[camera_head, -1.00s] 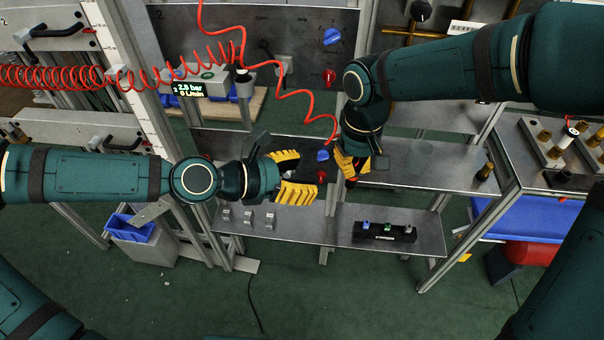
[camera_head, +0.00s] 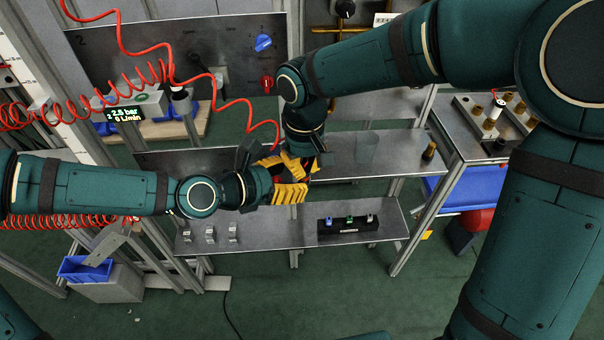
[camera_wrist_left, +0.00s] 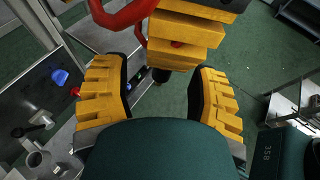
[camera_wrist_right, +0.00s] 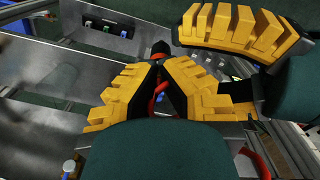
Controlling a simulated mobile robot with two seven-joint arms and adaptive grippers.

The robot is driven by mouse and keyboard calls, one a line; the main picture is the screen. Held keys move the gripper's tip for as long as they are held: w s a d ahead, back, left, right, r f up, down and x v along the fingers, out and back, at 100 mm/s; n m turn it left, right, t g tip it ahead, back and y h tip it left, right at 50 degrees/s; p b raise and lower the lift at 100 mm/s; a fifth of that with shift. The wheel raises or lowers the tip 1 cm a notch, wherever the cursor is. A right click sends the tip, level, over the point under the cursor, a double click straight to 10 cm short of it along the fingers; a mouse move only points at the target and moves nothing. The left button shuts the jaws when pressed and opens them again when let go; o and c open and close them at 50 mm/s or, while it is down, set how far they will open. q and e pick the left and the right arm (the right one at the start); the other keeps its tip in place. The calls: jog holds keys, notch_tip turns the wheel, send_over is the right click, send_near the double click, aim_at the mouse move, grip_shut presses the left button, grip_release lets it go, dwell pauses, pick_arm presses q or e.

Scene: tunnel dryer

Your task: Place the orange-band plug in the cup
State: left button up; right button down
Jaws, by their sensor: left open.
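My right gripper (camera_wrist_right: 160,68) is shut on the end of the red coiled hose (camera_wrist_right: 157,97). A black fitting (camera_wrist_right: 160,48) sticks out past its fingertips. My left gripper (camera_wrist_left: 160,88) is open and empty, close beside the right one; in the head view its yellow fingers (camera_head: 289,192) overlap the right gripper's. A clear cup (camera_head: 367,148) stands on the upper metal shelf, right of both grippers. A black rack (camera_head: 348,224) on the lower shelf holds small plugs with blue, green and pale tops. I cannot make out an orange band on any plug.
A small dark bottle-like piece (camera_head: 429,152) stands at the upper shelf's right end. Several metal clips (camera_head: 210,234) sit on the lower shelf at left. A panel with a blue knob (camera_head: 263,43) and a red knob (camera_head: 267,83) rises behind. The upper shelf around the cup is clear.

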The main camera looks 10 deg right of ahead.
pick_arm(q)
jog(key=shift+x, duration=1.9)
jog(key=shift+a, duration=0.1)
grip_shut()
pick_arm(e)
jog(key=c, duration=1.1)
grip_release()
jog(key=shift+o, duration=0.2)
jog(key=shift+s, duration=0.1)
